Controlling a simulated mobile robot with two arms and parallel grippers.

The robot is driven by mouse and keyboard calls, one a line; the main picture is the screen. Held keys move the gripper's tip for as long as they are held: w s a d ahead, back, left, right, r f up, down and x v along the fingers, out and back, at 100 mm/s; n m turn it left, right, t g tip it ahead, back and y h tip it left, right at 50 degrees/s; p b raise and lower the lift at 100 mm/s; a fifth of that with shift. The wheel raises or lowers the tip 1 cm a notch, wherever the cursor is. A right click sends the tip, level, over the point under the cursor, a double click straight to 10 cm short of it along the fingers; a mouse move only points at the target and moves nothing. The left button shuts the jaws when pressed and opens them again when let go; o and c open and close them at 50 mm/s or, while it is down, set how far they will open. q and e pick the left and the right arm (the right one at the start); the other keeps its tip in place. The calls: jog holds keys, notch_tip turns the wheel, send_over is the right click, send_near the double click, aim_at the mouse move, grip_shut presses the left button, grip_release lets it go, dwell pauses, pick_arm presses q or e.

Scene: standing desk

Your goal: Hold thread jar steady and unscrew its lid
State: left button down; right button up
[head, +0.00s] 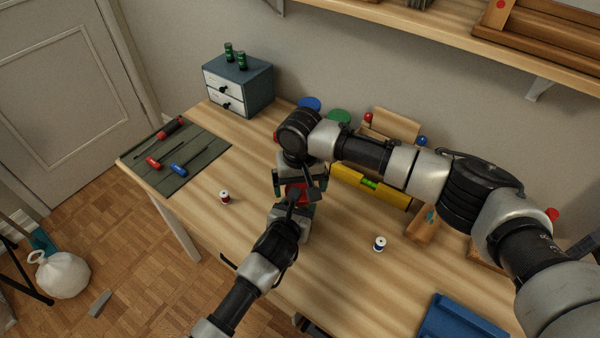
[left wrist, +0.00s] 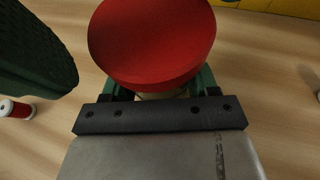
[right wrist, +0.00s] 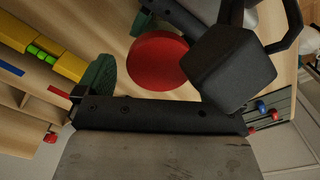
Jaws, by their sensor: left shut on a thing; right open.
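The thread jar's round red lid (head: 296,191) is near the middle of the desk, largely covered by both grippers in the head view. The lid fills the top of the left wrist view (left wrist: 152,42) and also shows in the right wrist view (right wrist: 157,61). My left gripper (head: 298,210) is shut on the jar's body below the lid; the body is mostly hidden. My right gripper (head: 293,182) is open close above the jar, pointing down. One of its green-padded fingers (right wrist: 97,76) is beside the lid, apart from it. Whether the lid is loosened cannot be told.
A tool mat (head: 205,148), small drawer unit (head: 238,85), yellow level (head: 385,192) and blue tray (head: 455,318) surround the area. The desk left of the jar is largely clear.

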jog(key=shift+f, duration=0.45)
jog(key=shift+c, duration=0.3)
jog(key=c, duration=0.9)
jog(key=shift+n, duration=1.7)
jog(key=o, duration=1)
